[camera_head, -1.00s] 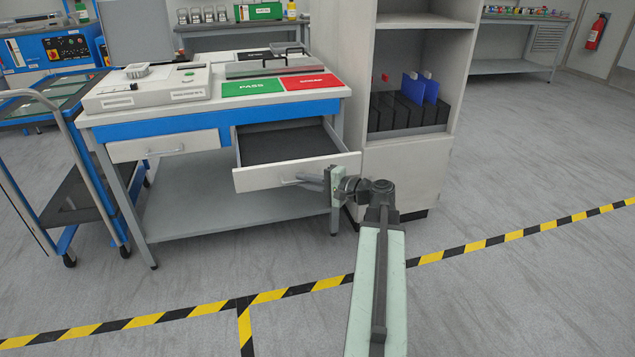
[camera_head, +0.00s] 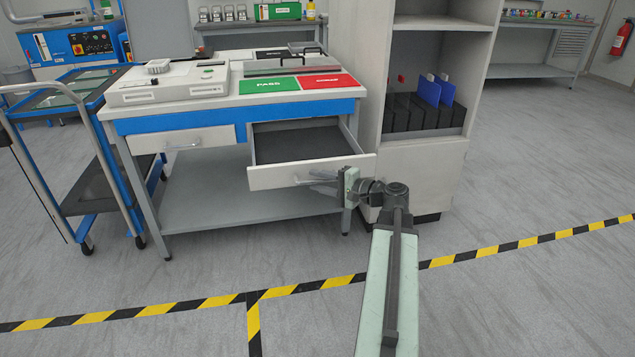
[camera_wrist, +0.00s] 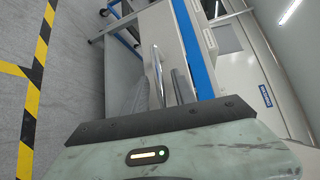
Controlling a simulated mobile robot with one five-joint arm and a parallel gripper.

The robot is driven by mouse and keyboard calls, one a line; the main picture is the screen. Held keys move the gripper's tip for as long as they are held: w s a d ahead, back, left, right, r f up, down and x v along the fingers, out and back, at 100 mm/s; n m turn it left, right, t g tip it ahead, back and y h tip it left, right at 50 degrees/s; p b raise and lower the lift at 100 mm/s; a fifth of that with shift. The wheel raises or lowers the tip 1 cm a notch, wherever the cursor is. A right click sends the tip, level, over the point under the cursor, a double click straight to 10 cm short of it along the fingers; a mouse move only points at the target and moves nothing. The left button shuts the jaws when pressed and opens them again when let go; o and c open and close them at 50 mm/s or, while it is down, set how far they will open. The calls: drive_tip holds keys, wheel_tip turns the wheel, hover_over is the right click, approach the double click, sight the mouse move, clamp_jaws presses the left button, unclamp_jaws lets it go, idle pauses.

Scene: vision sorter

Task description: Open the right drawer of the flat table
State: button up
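The flat table (camera_head: 200,178) has a blue front band and two grey drawers. Its right drawer (camera_head: 270,178) is pulled out, with its dark, empty floor showing. The left drawer (camera_head: 150,143) is shut. My gripper (camera_head: 322,181) is at the right part of the right drawer's bar handle (camera_head: 297,181). In the wrist view, my gripper's fingers (camera_wrist: 158,90) look spread apart, with the shiny handle bar (camera_wrist: 157,72) between them. I cannot tell whether either finger touches the bar.
A tall grey cabinet (camera_head: 412,165) stands right beside the table. A blue trolley (camera_head: 88,195) stands at its left. Yellow-black floor tape (camera_head: 190,305) crosses the clear floor in front. The tabletop holds a green PASS mat (camera_head: 268,86) and a red mat (camera_head: 325,81).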

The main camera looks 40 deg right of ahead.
drive_tip(key=p+v, duration=0.1)
drive_tip(key=v, duration=0.6)
drive_tip(key=shift+s, duration=0.35)
drive_tip(key=shift+d, duration=0.15)
drive_tip(key=w+a+n+g+y, duration=0.1)
drive_tip(key=w+a+n+y, duration=0.1)
drive_tip(key=w+a, duration=0.45)
drive_tip(key=w+a+n+g+y, duration=0.1)
drive_tip(key=w+a+y, duration=0.15)
drive_tip(key=a, duration=0.65)
drive_tip(key=w+a+f+n+g+y, duration=0.1)
drive_tip(key=w+a+f+n+g, duration=0.15)
drive_tip(key=a, duration=0.75)
drive_tip(key=w+a+f+n+g, duration=0.1)
drive_tip(key=a+f+n+g, duration=0.25)
drive_tip(key=a, duration=0.65)
drive_tip(key=s+a+f+n+g+h+p, duration=0.1)
drive_tip(key=s+a+f+n+g+h, duration=0.55)
drive_tip(key=a+f, duration=0.55)
drive_tip(key=s+d+f+g+h, duration=0.1)
drive_tip(key=s+d+h, duration=0.25)
drive_tip(key=d, duration=0.45)
wheel_tip(320, 180, up, 38)
drive_tip(key=p, duration=3.8)
drive_tip(key=shift+w+a, duration=0.15)
drive_tip(key=shift+w, duration=0.3)
